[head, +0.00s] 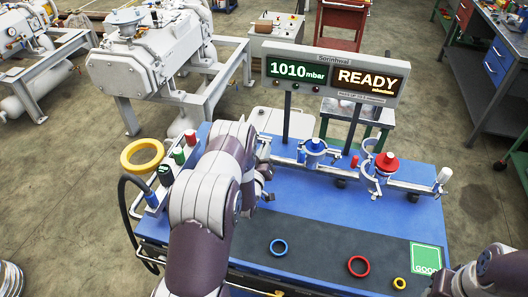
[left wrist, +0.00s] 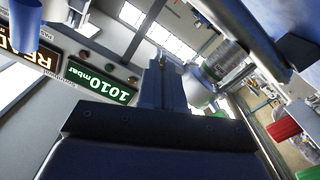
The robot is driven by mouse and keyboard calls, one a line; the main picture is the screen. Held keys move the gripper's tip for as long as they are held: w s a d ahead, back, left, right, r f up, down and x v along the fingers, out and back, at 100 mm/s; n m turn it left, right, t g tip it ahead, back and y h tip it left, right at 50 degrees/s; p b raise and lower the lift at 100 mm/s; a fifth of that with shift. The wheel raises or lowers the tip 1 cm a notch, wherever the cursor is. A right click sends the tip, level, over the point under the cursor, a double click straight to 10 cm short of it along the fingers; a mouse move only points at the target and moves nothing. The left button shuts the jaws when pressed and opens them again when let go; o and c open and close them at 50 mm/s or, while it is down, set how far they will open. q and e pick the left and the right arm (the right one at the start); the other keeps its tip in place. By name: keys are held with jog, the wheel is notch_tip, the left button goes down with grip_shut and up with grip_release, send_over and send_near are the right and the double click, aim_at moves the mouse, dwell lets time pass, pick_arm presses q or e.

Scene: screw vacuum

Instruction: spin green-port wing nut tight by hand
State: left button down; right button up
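My left gripper (head: 264,186) is at the back middle of the blue bench, at the left end of the pipe line. My arm covers that stretch of pipe. In the left wrist view the fingers (left wrist: 165,75) show as a narrow grey block, and any gap or grip is unclear. A metal fitting with a green band (left wrist: 226,62) is just right of them. I cannot make out the green-port wing nut in either view. Blue (head: 315,146) and red (head: 387,162) capped fittings stand right along the pipe. My right gripper (head: 442,284) is partly cut off at bottom right.
The display panel (head: 334,75) reads 1010 mbar and READY above the bench (head: 330,215). A large yellow ring (head: 142,154) and a green cylinder (head: 178,155) are at the left.

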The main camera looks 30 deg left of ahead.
dwell(0.3)
pick_arm(q)
jog(key=m+b, duration=0.6)
jog(key=m, duration=0.4)
jog(key=shift+m, duration=0.3)
dwell(0.3)
jog(key=c, duration=1.3)
grip_release()
